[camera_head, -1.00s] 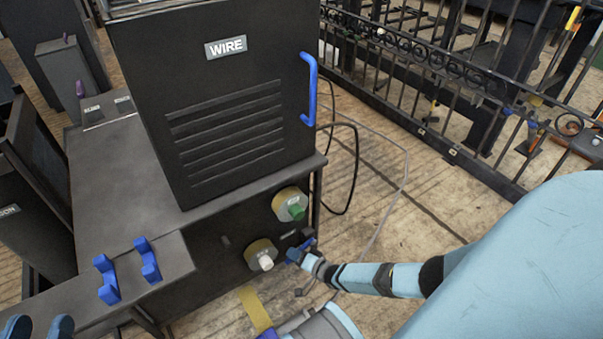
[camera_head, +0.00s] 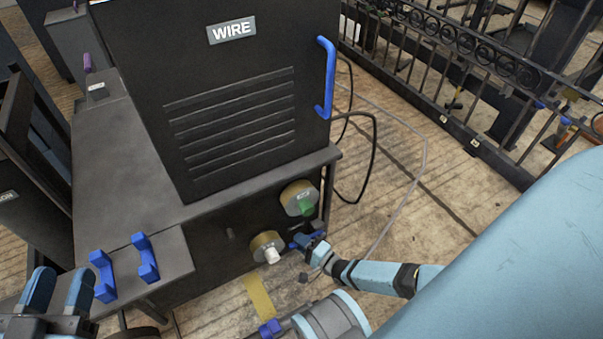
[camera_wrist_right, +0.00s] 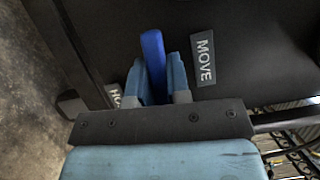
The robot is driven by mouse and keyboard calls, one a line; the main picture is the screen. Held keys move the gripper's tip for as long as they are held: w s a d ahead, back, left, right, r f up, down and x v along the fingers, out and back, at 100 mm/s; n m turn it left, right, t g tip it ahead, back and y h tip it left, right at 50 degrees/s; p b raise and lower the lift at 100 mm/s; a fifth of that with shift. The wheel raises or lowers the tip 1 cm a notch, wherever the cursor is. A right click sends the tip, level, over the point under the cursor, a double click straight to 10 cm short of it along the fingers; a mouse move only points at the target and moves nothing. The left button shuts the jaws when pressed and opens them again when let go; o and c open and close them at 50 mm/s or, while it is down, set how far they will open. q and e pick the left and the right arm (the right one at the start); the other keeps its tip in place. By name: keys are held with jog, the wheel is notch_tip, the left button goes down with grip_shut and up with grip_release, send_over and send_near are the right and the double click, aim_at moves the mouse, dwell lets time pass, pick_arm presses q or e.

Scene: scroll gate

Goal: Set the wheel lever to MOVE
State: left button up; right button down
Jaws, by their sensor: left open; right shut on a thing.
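The blue wheel lever (camera_wrist_right: 153,58) sits low on the dark cart front in the right wrist view, between the two fingers of my right gripper (camera_wrist_right: 160,85). The gripper is shut on it. A MOVE label (camera_wrist_right: 203,58) is just right of the lever. Another label (camera_wrist_right: 115,95), reading "HO" where visible, is at lower left, partly hidden by a finger. In the head view my right gripper (camera_head: 310,245) is at the cart's lower right corner and mostly hides the lever. My left gripper (camera_head: 58,290) is open and empty at the lower left.
The cart carries a WIRE cabinet (camera_head: 250,100) with a blue handle (camera_head: 327,78). Blue brackets (camera_head: 145,258) stand on a side shelf. Cables and an iron fence (camera_head: 450,60) lie right.

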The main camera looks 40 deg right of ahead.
dwell(0.3)
jog(key=c, duration=1.1)
grip_release()
pick_arm(q)
jog(key=s+n+p, duration=0.1)
jog(key=d+n+g+p, duration=0.1)
jog(key=p, duration=0.1)
jog(key=shift+s+f+y, duration=0.35)
jog(key=shift+y, duration=0.05)
pick_arm(e)
jog(key=v, duration=1.3)
jog(key=shift+s+d, duration=0.1)
jog(key=shift+s, duration=0.3)
pick_arm(q)
jog(key=shift+w+r, duration=0.1)
jog(key=shift+r, duration=0.1)
pick_arm(e)
jog(key=shift+f, duration=0.1)
